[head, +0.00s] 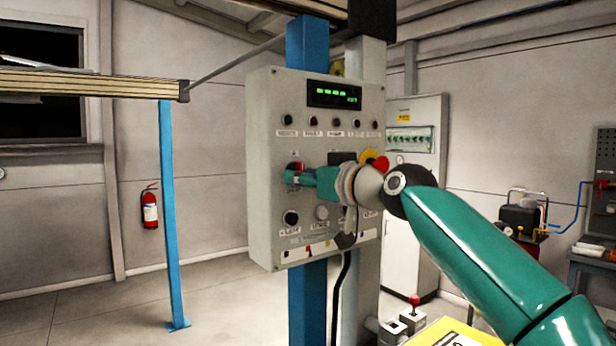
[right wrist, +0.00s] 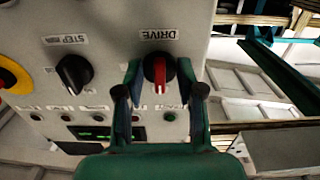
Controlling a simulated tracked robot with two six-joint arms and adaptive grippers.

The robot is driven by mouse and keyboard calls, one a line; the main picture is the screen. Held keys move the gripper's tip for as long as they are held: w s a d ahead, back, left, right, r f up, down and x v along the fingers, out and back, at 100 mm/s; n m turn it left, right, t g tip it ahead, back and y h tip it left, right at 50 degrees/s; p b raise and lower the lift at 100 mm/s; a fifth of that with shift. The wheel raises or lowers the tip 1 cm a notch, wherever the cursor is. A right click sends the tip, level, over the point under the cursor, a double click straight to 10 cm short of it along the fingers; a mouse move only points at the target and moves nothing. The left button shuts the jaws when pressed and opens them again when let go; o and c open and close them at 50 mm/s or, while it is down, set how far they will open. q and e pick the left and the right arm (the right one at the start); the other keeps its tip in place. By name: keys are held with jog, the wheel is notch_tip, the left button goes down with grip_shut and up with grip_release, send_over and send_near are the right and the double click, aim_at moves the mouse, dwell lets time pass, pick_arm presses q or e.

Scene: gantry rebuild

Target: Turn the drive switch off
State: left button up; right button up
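The drive switch (right wrist: 158,68) is a round black base with a red handle, under an upside-down "DRIVE" label in the right wrist view. Its red handle stands vertical in that picture. In the head view the drive switch (head: 294,166) is at the left of the grey control panel (head: 262,120), partly hidden by my gripper. My right gripper (right wrist: 160,66) is open, with one finger on each side of the switch. A gap shows between each finger and the handle. In the head view the right gripper (head: 293,178) is at the panel face. My left gripper is not in view.
A black step switch (right wrist: 73,72) is beside the drive switch. A red emergency button on yellow (head: 376,163) is partly behind my wrist. A lit green display (head: 334,95) and a row of small lamps are above. A black knob (head: 290,217) is below.

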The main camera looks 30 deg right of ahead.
jog(key=shift+s+r, duration=0.2)
jog(key=s+d, duration=0.1)
jog(key=s, duration=1)
jog(key=shift+s+d+f, duration=0.15)
jog(key=shift+s+d, duration=0.15)
jog(key=shift+d, duration=0.05)
